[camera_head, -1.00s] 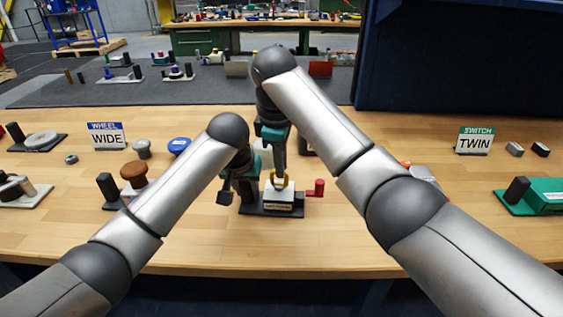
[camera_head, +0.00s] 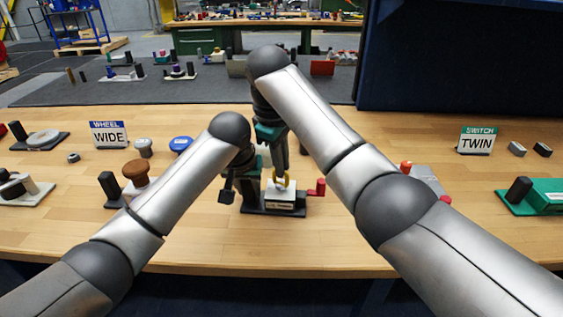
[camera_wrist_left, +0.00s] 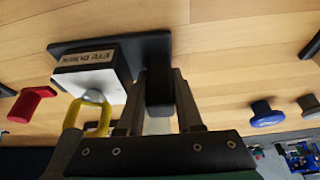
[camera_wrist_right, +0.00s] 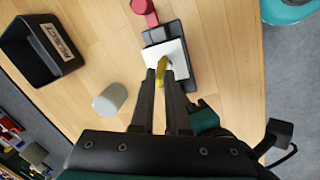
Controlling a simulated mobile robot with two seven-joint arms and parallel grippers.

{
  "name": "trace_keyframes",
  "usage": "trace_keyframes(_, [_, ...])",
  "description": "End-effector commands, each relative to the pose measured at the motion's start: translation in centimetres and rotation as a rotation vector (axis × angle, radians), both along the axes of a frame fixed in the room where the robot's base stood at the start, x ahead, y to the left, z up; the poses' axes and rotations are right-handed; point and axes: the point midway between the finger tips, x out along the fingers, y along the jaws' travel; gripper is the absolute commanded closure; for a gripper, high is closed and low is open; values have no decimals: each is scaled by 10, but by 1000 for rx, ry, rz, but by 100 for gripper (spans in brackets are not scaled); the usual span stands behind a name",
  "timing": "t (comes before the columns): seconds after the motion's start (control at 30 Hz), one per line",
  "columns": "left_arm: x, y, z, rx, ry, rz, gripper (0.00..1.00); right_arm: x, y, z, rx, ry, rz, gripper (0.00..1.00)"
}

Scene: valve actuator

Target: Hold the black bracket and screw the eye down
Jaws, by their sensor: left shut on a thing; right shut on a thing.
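The valve unit is a white block (camera_head: 281,202) with a label plate on a black base (camera_head: 258,212), with a yellow eye (camera_head: 281,181) standing on top and a red handle (camera_head: 317,187) at its right. My left gripper (camera_wrist_left: 160,105) is shut on the black bracket (camera_wrist_left: 159,78) that rises from the base beside the block. My right gripper (camera_wrist_right: 163,75) comes from above and is shut on the yellow eye, which also shows in the right wrist view (camera_wrist_right: 161,70).
A black REJECT bin (camera_wrist_right: 42,50) and a grey cylinder (camera_wrist_right: 110,98) stand near the unit. Brown (camera_head: 136,171) and blue (camera_head: 181,144) knobs stand to the left, a green unit (camera_head: 535,194) to the right. The table front is clear.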

Motion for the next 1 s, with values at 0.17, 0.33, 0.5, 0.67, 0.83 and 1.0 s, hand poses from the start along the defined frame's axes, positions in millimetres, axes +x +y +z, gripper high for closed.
trace_keyframes(0.17, [-2, 3, -7, 8, 14, 7, 100, 0, 1, 4, 3, -6, 4, 74])
trace_keyframes(0.33, [-3, 3, -7, 9, 14, 5, 100, 0, 1, 2, 2, -4, 3, 56])
trace_keyframes(0.5, [-3, 3, -7, 9, 15, 4, 100, 0, 1, 1, 1, -3, 3, 56])
trace_keyframes(0.67, [-3, 3, -7, 9, 15, 4, 100, 0, 1, 7, 2, -4, 3, 56])
trace_keyframes(0.83, [-3, 3, -7, 9, 16, 3, 100, -4, 3, 32, 1, -8, 3, 56])
trace_keyframes(1.0, [-3, 3, -8, 10, 16, 4, 100, -8, 4, 56, -2, -10, 4, 56])
